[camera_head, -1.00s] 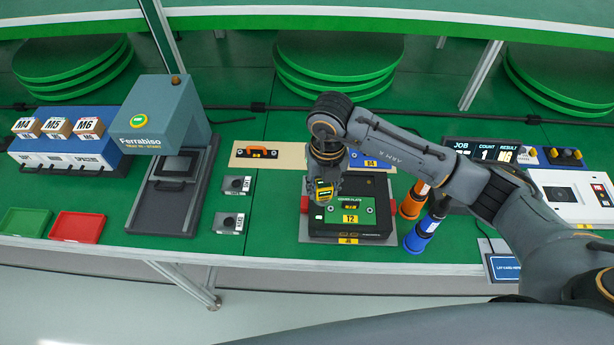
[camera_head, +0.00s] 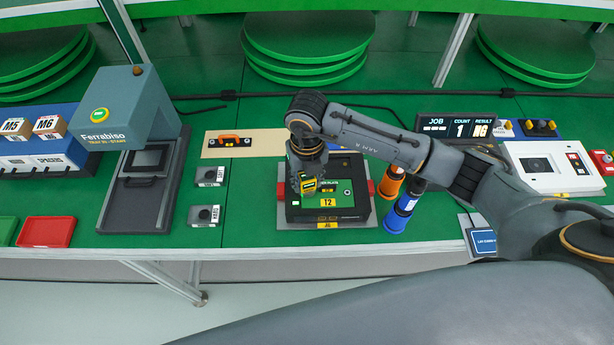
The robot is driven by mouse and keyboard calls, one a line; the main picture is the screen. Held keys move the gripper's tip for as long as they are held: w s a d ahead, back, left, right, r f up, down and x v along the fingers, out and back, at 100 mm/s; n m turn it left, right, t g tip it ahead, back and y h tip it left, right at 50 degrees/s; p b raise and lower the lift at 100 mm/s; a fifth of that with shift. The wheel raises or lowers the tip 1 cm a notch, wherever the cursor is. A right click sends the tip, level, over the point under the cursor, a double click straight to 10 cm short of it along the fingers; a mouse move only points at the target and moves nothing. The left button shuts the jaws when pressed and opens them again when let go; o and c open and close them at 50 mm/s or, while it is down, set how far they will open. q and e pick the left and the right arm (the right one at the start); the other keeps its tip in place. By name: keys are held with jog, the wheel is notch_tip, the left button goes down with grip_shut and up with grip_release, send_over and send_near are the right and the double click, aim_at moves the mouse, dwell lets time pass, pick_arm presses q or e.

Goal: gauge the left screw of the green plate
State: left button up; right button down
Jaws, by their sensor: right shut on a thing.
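The green plate (camera_head: 342,192), with a yellow label reading 12, lies on top of a black box (camera_head: 350,213) held on a grey base. My right gripper (camera_head: 307,172) points down over the left part of the plate. It is shut on a small yellow-and-black gauge (camera_head: 308,186) with a green lit display. The gauge is at or just above the plate's left side; I cannot tell whether it touches. The left screw is hidden under the gauge and gripper. My left gripper is not in view.
Orange (camera_head: 391,184) and blue (camera_head: 402,210) cylinders stand close right of the box. A display (camera_head: 459,128) shows count 1 and result NG. Two small grey blocks (camera_head: 206,215) stand to the left, beside the Ferrabiso machine (camera_head: 130,120). A beige board (camera_head: 225,153) lies behind.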

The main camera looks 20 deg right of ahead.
jog(key=shift+f, duration=0.1)
dwell(0.9)
jog(key=shift+f+b, duration=0.6)
jog(key=shift+b, duration=0.15)
dwell(0.6)
jog(key=shift+s+f, duration=0.25)
jog(key=shift+f, duration=0.05)
dwell(0.8)
jog(key=c, duration=0.8)
grip_release()
jog(key=shift+f, duration=0.1)
jog(key=shift+w, duration=0.15)
